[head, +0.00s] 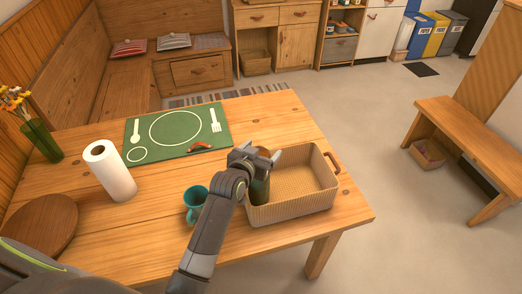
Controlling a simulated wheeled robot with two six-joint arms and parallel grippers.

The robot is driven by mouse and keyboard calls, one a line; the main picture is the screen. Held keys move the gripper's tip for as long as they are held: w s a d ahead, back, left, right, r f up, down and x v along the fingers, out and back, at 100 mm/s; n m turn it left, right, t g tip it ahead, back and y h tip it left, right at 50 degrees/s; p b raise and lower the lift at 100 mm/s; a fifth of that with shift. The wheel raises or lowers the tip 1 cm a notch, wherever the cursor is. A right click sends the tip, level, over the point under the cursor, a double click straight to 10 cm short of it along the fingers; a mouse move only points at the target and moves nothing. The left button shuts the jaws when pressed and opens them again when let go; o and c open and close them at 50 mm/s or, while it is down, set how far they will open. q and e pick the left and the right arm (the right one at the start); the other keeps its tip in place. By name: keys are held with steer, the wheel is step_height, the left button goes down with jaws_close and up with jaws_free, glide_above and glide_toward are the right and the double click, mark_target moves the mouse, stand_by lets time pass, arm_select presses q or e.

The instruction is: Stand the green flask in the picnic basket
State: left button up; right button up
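The green flask (260,190) is dark green with a brownish top. It is upright inside the left end of the tan woven picnic basket (310,204); whether its base rests on the basket floor is hidden. My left gripper (264,151) is at the flask's top, with its fingertips spread to either side. The fingers look wider apart than the flask, so the gripper appears open around it. My arm hides part of the basket's left side. My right gripper is not in view.
A teal mug (196,197) stands left of my arm. The basket is near the table's right edge.

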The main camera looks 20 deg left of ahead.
arm_select(q)
steer(key=shift+o, duration=0.3)
steer(key=shift+r, duration=0.1)
steer(key=b+v, duration=0.1)
steer(key=v, duration=1.1)
stand_by(0.3)
